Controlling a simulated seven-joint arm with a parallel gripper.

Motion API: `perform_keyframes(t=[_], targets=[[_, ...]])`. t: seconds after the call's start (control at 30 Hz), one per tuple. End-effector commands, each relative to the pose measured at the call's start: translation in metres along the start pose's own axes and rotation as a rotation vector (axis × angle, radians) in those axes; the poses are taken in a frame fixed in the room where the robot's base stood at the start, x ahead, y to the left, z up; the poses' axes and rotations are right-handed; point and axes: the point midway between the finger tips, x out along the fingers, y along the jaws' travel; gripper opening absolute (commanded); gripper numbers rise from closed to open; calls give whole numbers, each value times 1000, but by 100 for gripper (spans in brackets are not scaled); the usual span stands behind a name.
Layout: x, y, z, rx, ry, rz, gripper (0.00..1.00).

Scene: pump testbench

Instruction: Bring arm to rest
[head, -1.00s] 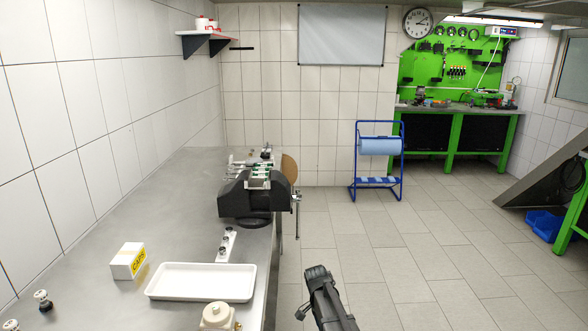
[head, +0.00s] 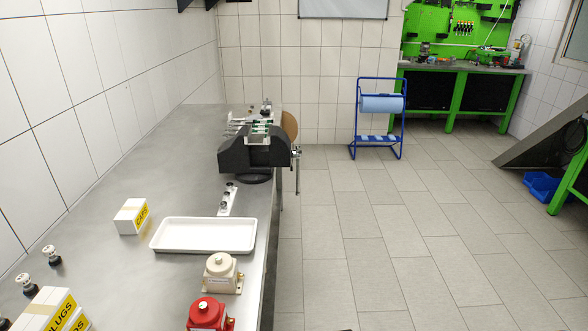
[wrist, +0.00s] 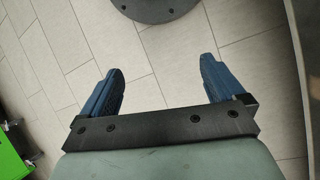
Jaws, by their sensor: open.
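My gripper (wrist: 162,84) shows in the wrist view with its two blue fingers spread wide apart. Nothing is between the fingers. Below them is only tiled floor, with the edge of a dark round disc (wrist: 154,8) at the top of that view. In the head view my gripper is out of the picture. The steel bench (head: 95,215) runs along the left wall, clear of the gripper.
On the bench are a black vise (head: 255,155), a white tray (head: 204,235), a caps box (head: 131,216), a beige pump part (head: 221,273) and a red one (head: 208,312). A blue roll stand (head: 379,105) stands at the back. The floor (head: 400,225) right of the bench is clear.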

Motion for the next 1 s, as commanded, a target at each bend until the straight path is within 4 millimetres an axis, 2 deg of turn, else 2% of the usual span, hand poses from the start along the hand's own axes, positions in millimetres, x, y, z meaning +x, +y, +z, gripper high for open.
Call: perform_keyframes(t=[0.03, 0.2, 0.3, 0.5, 0.6, 1.0], targets=[[14, 5, 16, -28, -19, -5, 96], [54, 14, 55, -129, -65, -31, 96], [73, 19, 78, -183, -89, -46, 96], [98, 26, 110, -260, -121, -73, 96], [104, 27, 117, -278, -128, -78, 96], [104, 27, 117, -278, -128, -78, 96]])
